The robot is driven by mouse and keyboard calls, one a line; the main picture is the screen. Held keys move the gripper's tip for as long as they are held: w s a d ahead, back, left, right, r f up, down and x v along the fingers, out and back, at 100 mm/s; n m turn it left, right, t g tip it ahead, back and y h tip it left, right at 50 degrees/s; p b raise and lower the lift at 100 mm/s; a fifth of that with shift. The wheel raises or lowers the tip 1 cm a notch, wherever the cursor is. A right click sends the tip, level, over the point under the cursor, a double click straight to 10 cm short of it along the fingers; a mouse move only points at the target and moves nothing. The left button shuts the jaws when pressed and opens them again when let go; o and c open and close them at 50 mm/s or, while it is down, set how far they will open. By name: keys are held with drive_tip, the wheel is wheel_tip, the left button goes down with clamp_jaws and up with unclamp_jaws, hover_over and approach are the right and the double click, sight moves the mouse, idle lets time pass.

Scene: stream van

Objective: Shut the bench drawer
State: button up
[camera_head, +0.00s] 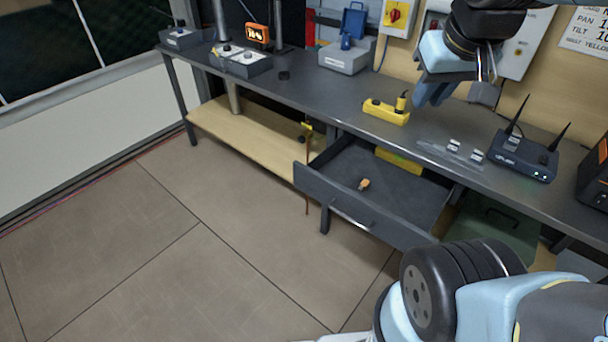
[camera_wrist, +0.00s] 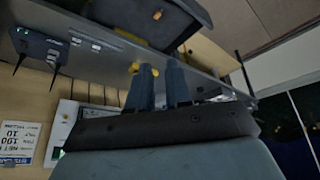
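The bench drawer (camera_head: 405,190) is pulled well out from under the dark bench in the head view. Its grey front panel (camera_head: 320,188) has a bar handle (camera_head: 352,211) and faces the open floor. A small orange-brown item (camera_head: 364,184) lies on the drawer floor, and a yellow piece (camera_head: 398,161) shows at the back. The drawer also shows at the top of the wrist view (camera_wrist: 125,14). My gripper (camera_head: 430,98) is above the bench top, behind and above the drawer, not touching it. In the wrist view its two fingers (camera_wrist: 161,72) stand slightly apart with nothing between them.
On the bench top (camera_head: 318,103) are a yellow box (camera_head: 386,112), a router with antennas (camera_head: 523,156) and small white items (camera_head: 465,149). A green bin (camera_head: 495,228) stands right of the drawer below the bench. The floor (camera_head: 190,255) left of the drawer is clear.

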drive_tip(key=w+a+f+n+g+h, duration=0.1)
drive_tip(key=w+f+n, duration=0.1)
drive_tip(key=w, duration=0.1)
drive_tip(key=w+a+f+n+g+h, duration=0.1)
drive_tip(key=w+f+n, duration=0.1)
drive_tip(key=w, duration=0.1)
drive_tip(key=w+a+f+n+g+h, duration=0.1)
drive_tip(key=w+a+f+n, duration=0.1)
drive_tip(key=w+f, duration=0.1)
drive_tip(key=shift+w+a+f+g, duration=0.1)
drive_tip(key=shift+w+g, duration=0.2)
drive_tip(key=shift+w, duration=0.05)
clamp_jaws()
drive_tip(key=w+a+f+n+h, duration=0.5)
drive_tip(key=w+a+f+n, duration=0.3)
drive_tip(key=f, duration=0.3)
drive_tip(key=w+a+f+n+t+h, duration=0.2)
drive_tip(key=a+f+n+t, duration=0.25)
drive_tip(key=a+f, duration=0.65)
drive_tip(key=n+t, duration=0.5)
drive_tip(key=n, duration=0.3)
approach(295, 177)
drive_tip(key=x, duration=0.5)
drive_tip(key=shift+f, duration=0.15)
drive_tip(key=shift+w+d, duration=0.5)
